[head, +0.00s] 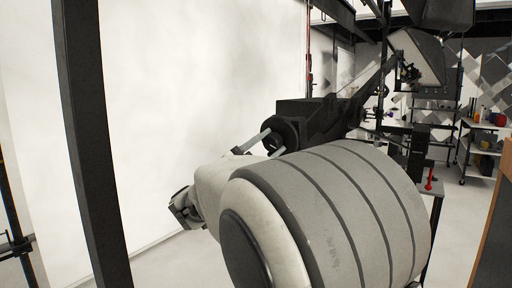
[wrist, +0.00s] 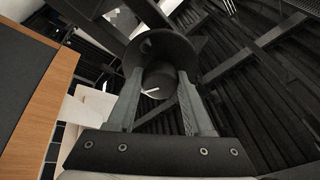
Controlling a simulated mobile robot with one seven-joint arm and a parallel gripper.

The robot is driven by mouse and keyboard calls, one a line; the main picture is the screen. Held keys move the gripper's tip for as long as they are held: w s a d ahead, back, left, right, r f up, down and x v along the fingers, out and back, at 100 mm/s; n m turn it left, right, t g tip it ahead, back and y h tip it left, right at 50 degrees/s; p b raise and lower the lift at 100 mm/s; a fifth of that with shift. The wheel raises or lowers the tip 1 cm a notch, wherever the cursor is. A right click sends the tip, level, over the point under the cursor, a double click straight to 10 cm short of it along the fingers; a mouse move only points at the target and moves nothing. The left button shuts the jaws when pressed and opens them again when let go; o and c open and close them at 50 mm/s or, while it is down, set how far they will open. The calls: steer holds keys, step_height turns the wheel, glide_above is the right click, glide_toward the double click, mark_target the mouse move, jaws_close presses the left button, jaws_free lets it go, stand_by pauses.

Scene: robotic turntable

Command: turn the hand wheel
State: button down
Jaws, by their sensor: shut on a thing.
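The hand wheel (wrist: 158,44) is a dark round piece at the top centre of the wrist view, with a black rounded hub below its rim. The grey fingers of my gripper (wrist: 160,73) reach up on both sides of the hub and are shut on it. A small pale mark shows on the hub. In the head view, the black wheel (head: 289,128) sits at the near end of a black machine arm. Grey fingertips of my gripper (head: 275,143) touch it there. My large pale arm hides most of my gripper and the area below.
The black turntable rig (head: 335,110) extends behind the wheel. A white backdrop (head: 200,100) stands at left, with a dark upright post (head: 90,140) before it. Shelves (head: 482,130) stand at the back right. A wooden-edged panel (wrist: 60,85) is close at left in the wrist view.

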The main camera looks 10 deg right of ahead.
steer(key=shift+f, duration=0.1)
steer(key=shift+c, duration=1.5)
jaws_free()
steer(key=shift+s+a, duration=0.1)
steer(key=p+v, duration=0.2)
steer(key=v, duration=1.5)
steer(key=shift+f, duration=0.1)
